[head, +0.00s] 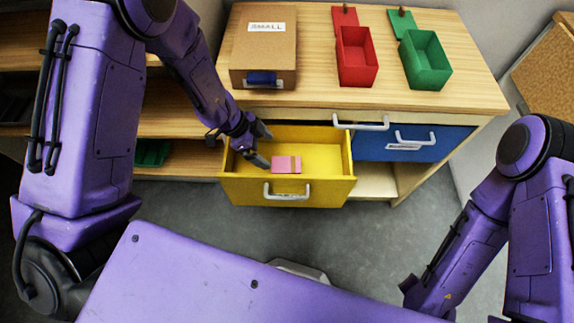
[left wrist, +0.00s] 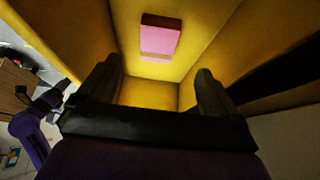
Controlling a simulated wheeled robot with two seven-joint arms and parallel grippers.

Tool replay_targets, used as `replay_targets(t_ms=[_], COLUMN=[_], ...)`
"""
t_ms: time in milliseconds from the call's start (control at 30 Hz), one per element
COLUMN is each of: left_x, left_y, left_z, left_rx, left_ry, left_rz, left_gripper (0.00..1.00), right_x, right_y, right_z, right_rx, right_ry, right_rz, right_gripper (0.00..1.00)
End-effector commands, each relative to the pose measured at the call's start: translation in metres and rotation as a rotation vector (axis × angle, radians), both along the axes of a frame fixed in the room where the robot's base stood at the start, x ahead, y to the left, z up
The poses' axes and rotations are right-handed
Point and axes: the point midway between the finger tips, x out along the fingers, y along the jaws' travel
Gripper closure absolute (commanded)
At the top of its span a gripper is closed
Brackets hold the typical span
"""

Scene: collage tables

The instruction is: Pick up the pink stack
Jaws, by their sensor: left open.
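The pink stack (head: 286,164) lies on the floor of the open yellow drawer (head: 320,190). My left gripper (head: 262,146) is open and empty, at the drawer's left side, just to the left of and above the stack. In the left wrist view the pink stack (left wrist: 160,38) shows ahead of the two spread fingers of the gripper (left wrist: 155,88), apart from them. My right arm comes in at the right of the head view, but its gripper is not visible.
A closed blue drawer (head: 440,145) is right of the yellow one. On the table (head: 320,75) stand a cardboard box (head: 265,60) labelled SMALL, an open red box (head: 356,60) and an open green box (head: 425,65). Grey floor (head: 200,210) is clear in front.

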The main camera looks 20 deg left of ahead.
Motion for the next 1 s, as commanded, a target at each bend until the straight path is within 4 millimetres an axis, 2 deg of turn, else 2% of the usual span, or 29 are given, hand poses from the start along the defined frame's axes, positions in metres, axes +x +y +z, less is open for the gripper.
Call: replay_targets(t_ms=[100, 333, 533, 800, 833, 867, 1000], left_x=[0.002, 0.006, 0.01, 0.012, 0.011, 0.011, 0.011], left_y=[-0.012, -0.029, -0.05, -0.053, -0.053, -0.053, -0.053], left_z=[-0.022, -0.046, -0.074, -0.079, -0.079, -0.079, -0.079], left_rx=[-0.003, -0.003, -0.002, -0.001, -0.001, -0.001, -0.001], left_ry=[0.004, 0.003, 0.004, 0.001, 0.002, 0.002, 0.001], left_rz=[0.001, 0.0, 0.001, 0.002, 0.001, 0.001, 0.0], left_gripper=[0.07, 0.07, 0.07, 0.07, 0.11, 0.2, 0.66], right_x=[0.0, 0.0, 0.0, 0.0, 0.0, 0.0, 0.0], right_y=[0.0, 0.0, 0.0, 0.0, 0.0, 0.0, 0.0], right_z=[-0.005, -0.006, -0.008, -0.008, -0.008, -0.008, -0.008], right_rx=[0.0, -0.001, 0.0, -0.001, -0.001, -0.001, -0.001], right_ry=[0.0, -0.001, 0.0, -0.001, -0.001, -0.001, -0.001], right_rz=[0.0, 0.0, 0.0, 0.0, 0.0, 0.0, 0.0], right_gripper=[0.57, 0.57, 0.57, 0.57, 0.57, 0.57, 0.57])
